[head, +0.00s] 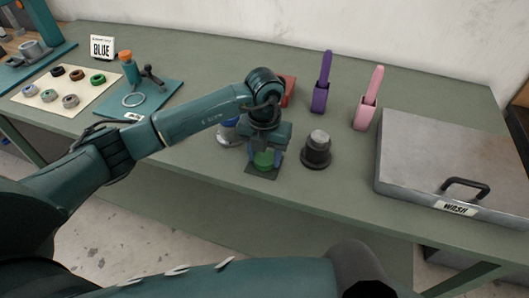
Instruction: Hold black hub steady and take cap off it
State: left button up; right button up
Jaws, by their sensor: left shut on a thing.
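A black hub (316,160) with a grey cap (319,136) on top stands upright on the table, just right of my left gripper. My left gripper (264,158) points down, apart from the black hub. It is shut on a green thing (264,162) above a dark square base (261,172). The gripper hides part of the green thing, so its full shape cannot be told. My right gripper is out of view.
A grey-and-blue piece (228,137) stands partly behind my left gripper. A red block (289,88), a purple holder (320,95) and a pink holder (365,115) stand behind. A metal WASH box (450,150) is at right. Several rings lie on a pale mat (50,98) at left.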

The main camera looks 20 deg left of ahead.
aim_at(265, 157)
pick_arm(q)
jog(key=shift+f, duration=0.2)
jog(key=o, duration=1.1)
jog(key=shift+r, duration=0.1)
notch_tip(265, 157, up, 12)
jog(key=shift+r+b, duration=0.15)
jog(key=shift+b, duration=0.75)
